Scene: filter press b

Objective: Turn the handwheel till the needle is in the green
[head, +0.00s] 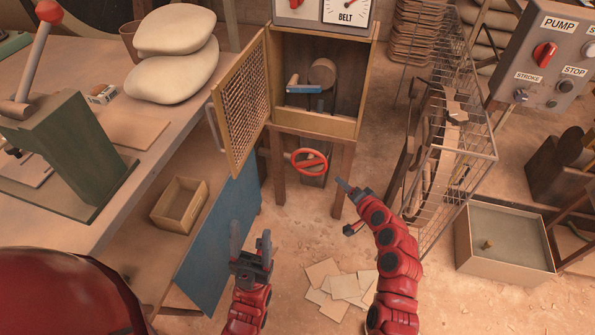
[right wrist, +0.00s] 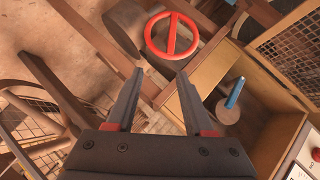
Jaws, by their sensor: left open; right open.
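The red handwheel (head: 309,161) is below the open wooden cabinet, on a shaft at its legs. In the right wrist view the handwheel (right wrist: 172,36) shows as a red ring with one crossbar, ahead of the fingertips and apart from them. My right gripper (head: 346,190) is below and right of the wheel in the head view; in the right wrist view its fingers (right wrist: 158,80) are open and empty. My left gripper (head: 250,235) is open and empty, low and left of the wheel. The BELT gauge (head: 347,10) is cut off at the top; its green zone is not visible.
The cabinet (head: 319,125) has its mesh door (head: 240,105) swung open to the left, with a blue-handled lever (head: 303,89) inside. A wire cart (head: 450,170) stands close on the right. The workbench (head: 130,160) is on the left. Loose sheets (head: 340,287) lie on the floor.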

